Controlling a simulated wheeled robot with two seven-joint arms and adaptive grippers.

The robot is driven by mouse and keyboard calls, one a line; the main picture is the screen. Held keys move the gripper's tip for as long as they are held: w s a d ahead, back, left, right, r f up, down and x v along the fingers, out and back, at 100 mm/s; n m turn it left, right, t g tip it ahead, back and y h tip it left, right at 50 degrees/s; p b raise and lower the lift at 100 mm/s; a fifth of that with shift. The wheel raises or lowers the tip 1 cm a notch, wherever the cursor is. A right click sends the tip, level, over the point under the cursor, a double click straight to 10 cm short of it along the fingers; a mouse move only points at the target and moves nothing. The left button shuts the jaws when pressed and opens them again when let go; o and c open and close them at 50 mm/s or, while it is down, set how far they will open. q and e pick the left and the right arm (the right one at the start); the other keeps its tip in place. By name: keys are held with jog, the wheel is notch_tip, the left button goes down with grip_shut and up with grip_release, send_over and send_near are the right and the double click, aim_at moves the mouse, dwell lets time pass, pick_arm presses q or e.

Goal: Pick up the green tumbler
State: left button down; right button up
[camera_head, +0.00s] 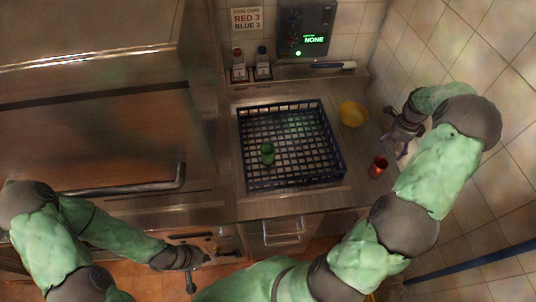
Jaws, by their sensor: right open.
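The green tumbler (268,153) stands in the left part of a dark blue dish rack (343,170) on the counter. My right gripper (401,148) is at the right side of the counter, open and apart from the tumbler, to the right of the rack. My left gripper (198,270) is low in front of the counter, near the cabinet fronts, well away from the tumbler. Its fingers are too small and dark to tell their state.
A red cup (378,167) stands on the counter right of the rack, near my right gripper. A yellow bowl (352,113) sits behind it. Two bottles (262,64) stand on the back ledge. A large metal appliance (110,130) with a bar handle fills the left.

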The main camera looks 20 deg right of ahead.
jog(key=shift+o, duration=0.3)
jog(key=m+y+p, duration=0.1)
jog(key=m+p, duration=0.3)
jog(key=m, duration=2.3)
send_over(267, 155)
jog(key=w+d, duration=0.2)
notch_tip(267, 155, down, 5)
jog(key=f, duration=0.4)
jog(key=shift+w+a+f+p, duration=0.1)
jog(key=shift+a+f+p, duration=0.1)
jog(key=shift+f+p, duration=0.2)
jog(key=shift+f, duration=0.4)
jog(key=shift+w+a+f+p, duration=0.15)
jog(key=shift+f+p, duration=0.15)
jog(key=shift+f, duration=0.8)
jog(key=shift+a+f+p, duration=0.1)
jog(key=shift+f+p, duration=0.2)
jog(key=shift+f, duration=0.8)
jog(key=c, duration=1.3)
